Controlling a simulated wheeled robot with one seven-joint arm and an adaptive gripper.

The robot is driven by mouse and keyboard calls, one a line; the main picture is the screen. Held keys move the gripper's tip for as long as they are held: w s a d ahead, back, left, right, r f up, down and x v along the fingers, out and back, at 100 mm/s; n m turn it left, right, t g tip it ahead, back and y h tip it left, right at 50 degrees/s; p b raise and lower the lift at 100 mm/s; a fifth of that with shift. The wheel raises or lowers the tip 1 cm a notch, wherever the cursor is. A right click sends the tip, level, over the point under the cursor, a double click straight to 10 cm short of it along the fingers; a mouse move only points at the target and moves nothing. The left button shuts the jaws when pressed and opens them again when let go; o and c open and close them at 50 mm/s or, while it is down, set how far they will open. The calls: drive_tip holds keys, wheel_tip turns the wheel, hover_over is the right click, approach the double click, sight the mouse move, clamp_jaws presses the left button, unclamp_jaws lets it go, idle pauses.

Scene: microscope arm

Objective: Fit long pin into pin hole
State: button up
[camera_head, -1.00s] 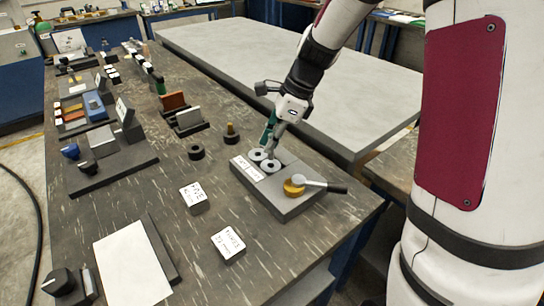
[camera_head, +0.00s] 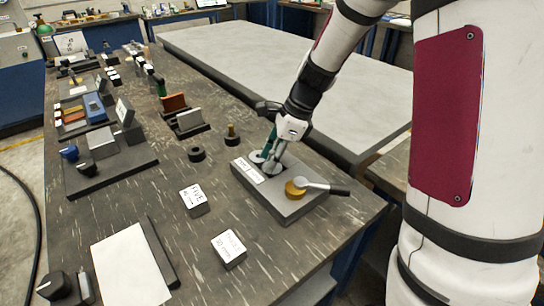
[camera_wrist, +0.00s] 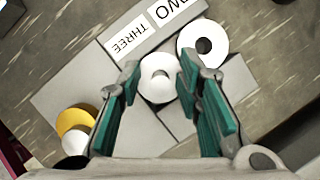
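A grey block (camera_head: 287,207) near the table's right edge carries white round collars. My gripper (camera_head: 270,160) is low over these collars. In the wrist view my gripper (camera_wrist: 159,82) is open, its green-padded fingers on either side of one white collar (camera_wrist: 157,92). That collar has a grey centre; I cannot tell whether this is a pin top or a shaded hole. A second collar (camera_wrist: 203,43) has a dark open hole. No long pin can be made out for certain. A short brass pin (camera_head: 231,129) stands upright in a round dark base behind the block.
A brass knob (camera_head: 293,189) with a dark-ended lever (camera_head: 335,190) sits on the block's near end. A black ring (camera_head: 196,154) and two labelled blocks (camera_head: 195,199) stand to the left, with bare tabletop between.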

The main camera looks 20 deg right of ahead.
drive_tip(key=p+v, duration=0.3)
drive_tip(key=v, duration=0.9)
drive_tip(key=s+a+r+n+h, duration=0.1)
drive_tip(key=s+a+r+n, duration=0.15)
drive_tip(key=s+n, duration=0.4)
drive_tip(key=s+a+r+n+h, duration=0.15)
drive_tip(key=s+r+n, duration=0.25)
drive_tip(key=s, duration=0.5)
drive_tip(key=s+f+n+h, duration=0.1)
drive_tip(key=s+f+n, duration=0.1)
drive_tip(key=s+n, duration=0.9)
drive_tip(key=s, duration=0.4)
drive_tip(key=shift+a+h, duration=0.2)
drive_tip(key=shift+h, duration=0.15)
drive_tip(key=shift+s, duration=0.15)
wheel_tip(320, 180, up, 12)
drive_tip(key=t+p, duration=0.2)
drive_tip(key=p, duration=0.8)
drive_tip(key=shift+d+r+t+p, duration=0.2)
drive_tip(key=shift+t+p, duration=0.1)
drive_tip(key=shift+t, duration=0.1)
